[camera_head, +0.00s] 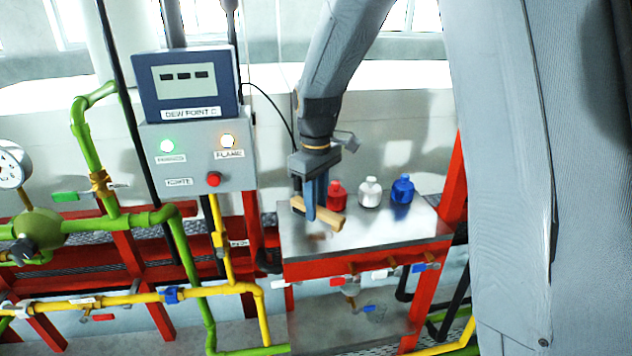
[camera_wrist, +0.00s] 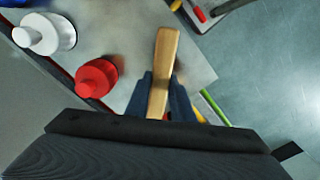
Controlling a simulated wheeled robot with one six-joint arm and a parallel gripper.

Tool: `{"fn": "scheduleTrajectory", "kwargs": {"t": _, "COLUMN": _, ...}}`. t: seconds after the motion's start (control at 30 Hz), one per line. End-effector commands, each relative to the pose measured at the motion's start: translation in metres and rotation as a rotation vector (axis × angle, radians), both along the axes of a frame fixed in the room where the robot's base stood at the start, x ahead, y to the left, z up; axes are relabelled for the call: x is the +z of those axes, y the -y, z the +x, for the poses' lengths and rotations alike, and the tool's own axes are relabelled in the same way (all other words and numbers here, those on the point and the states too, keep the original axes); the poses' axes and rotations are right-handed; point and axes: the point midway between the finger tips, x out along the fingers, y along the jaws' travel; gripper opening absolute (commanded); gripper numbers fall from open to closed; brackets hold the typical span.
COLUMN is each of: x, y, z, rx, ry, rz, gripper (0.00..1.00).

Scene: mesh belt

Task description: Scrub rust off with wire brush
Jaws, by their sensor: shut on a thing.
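The wire brush (camera_head: 328,217) has a tan wooden handle and is held in my gripper (camera_head: 316,205) above the metal tabletop. In the wrist view the wooden brush (camera_wrist: 163,70) stands lengthwise between the dark fingers of my gripper (camera_wrist: 162,98). Its bristles cannot be made out in either view. A small brownish patch that may be rust (camera_head: 320,236) shows on the tabletop just below the brush. I cannot tell whether the brush touches the surface.
The steel-topped table (camera_head: 390,233) has a red frame. A red bottle (camera_head: 337,196), a white bottle (camera_head: 370,192) and a blue bottle (camera_head: 402,189) stand toward its back. A control box (camera_head: 200,160) and green and yellow pipes are at left. The tabletop's front right is clear.

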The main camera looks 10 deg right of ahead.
Motion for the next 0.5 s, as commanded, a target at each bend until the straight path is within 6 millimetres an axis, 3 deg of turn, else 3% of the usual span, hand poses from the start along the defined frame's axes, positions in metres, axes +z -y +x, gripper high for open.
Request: {"fn": "scheduleTrajectory", "kwargs": {"t": 0.5, "x": 0.048, "y": 0.001, "z": 0.0, "rx": -0.001, "ry": 0.001, "rz": 0.0, "gripper": 0.0}}
